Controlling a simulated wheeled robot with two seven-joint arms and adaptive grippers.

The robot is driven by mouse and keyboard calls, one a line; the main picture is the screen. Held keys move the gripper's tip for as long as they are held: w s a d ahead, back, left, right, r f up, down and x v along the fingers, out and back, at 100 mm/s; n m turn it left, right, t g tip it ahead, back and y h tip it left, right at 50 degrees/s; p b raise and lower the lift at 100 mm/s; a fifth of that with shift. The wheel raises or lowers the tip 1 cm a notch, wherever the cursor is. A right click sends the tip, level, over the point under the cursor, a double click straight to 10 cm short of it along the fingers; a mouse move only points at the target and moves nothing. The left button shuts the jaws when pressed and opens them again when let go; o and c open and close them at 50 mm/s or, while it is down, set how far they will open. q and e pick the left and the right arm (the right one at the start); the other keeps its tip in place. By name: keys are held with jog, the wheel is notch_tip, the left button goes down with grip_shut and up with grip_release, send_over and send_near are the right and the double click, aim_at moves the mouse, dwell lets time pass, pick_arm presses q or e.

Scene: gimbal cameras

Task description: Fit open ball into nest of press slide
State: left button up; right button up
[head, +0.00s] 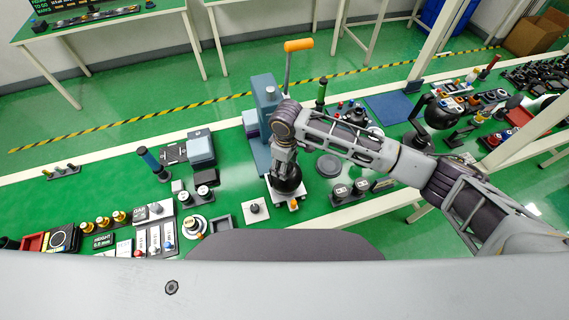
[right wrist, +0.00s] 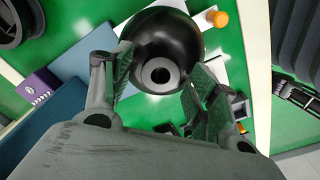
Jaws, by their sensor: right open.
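A black ball (head: 287,180) with a round hole in its top is at the front of the blue-grey press (head: 266,100), which has an orange-handled lever (head: 298,45). In the right wrist view the ball (right wrist: 163,50) shows its hole facing the camera. A white plate with an orange knob (head: 293,204) shows beneath and beside it; the knob also shows in the right wrist view (right wrist: 218,18). My right gripper (right wrist: 155,85) is open, its fingers on either side of the ball's near part. The ball hides the nest, so its seating cannot be told. My left gripper is not in view.
A grey-blue box (head: 201,148) and a dark blue cylinder (head: 152,163) stand left of the press. A white square with a black knob (head: 255,210) lies near the front edge. Green table shows at the left.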

notch_tip(320, 180, up, 12)
jog(key=shift+d, duration=0.15)
dwell(0.7)
jog(key=shift+s, duration=0.2)
dwell(0.9)
